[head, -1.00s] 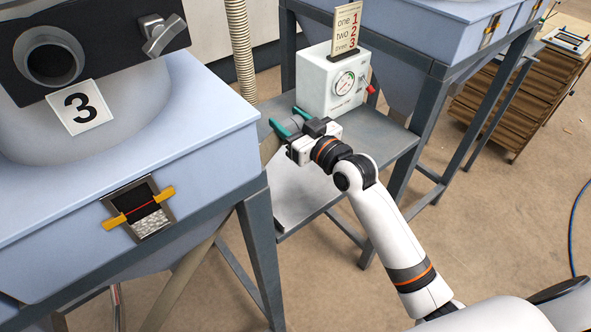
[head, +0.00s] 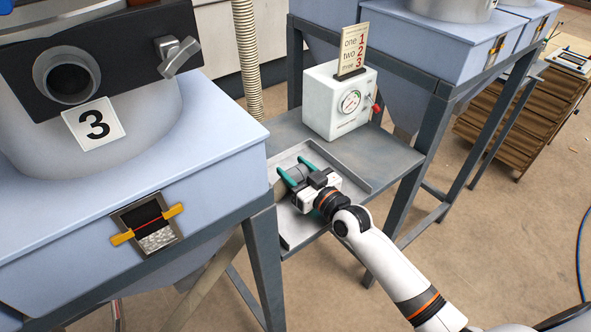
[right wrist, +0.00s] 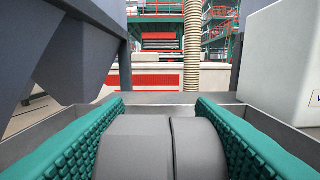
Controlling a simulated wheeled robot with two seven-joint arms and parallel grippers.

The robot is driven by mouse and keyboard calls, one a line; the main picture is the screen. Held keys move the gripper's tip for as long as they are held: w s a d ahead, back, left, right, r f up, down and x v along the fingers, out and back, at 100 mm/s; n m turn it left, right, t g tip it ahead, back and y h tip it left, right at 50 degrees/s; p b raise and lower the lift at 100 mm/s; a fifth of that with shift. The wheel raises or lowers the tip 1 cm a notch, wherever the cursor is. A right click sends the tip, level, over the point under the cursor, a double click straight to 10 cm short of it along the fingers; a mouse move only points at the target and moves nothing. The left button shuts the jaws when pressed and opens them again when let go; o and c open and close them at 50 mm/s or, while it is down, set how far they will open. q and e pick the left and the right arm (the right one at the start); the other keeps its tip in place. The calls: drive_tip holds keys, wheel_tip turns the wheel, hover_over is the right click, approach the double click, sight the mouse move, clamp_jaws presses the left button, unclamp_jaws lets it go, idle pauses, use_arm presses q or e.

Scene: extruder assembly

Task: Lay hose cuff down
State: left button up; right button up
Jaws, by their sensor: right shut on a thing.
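The grey hose cuff (head: 297,174) is between the teal fingers of my right gripper (head: 293,166) in the head view. The gripper is shut on it. In the right wrist view, the cuff (right wrist: 145,150) fills the space between both ribbed finger pads and shows a dark seam. The cuff is in or just above a shallow metal tray (head: 351,181) on the grey bench (head: 400,152). I cannot tell whether it touches the tray floor. A beige piece shows at the cuff's left end. My left gripper is not in view.
A white gauge box (head: 335,105) with a number sign (head: 353,48) stands behind the tray. The blue hopper marked 3 (head: 225,145) borders the bench on the left. A ribbed hose (head: 246,60) hangs behind. The tray's right part looks clear.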

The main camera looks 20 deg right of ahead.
drive_tip(key=shift+f, duration=0.15)
drive_tip(key=o, duration=1)
drive_tip(key=shift+c, duration=0.2)
drive_tip(key=shift+s+r, duration=0.1)
drive_tip(key=shift+r, duration=0.1)
drive_tip(key=b+v, duration=0.1)
drive_tip(key=v, duration=0.9)
drive_tip(key=shift+s+d+b, duration=0.15)
drive_tip(key=shift+s+b, duration=0.15)
drive_tip(key=shift+b, duration=0.05)
drive_tip(key=shift+s+d, duration=0.2)
drive_tip(key=shift+s, duration=0.35)
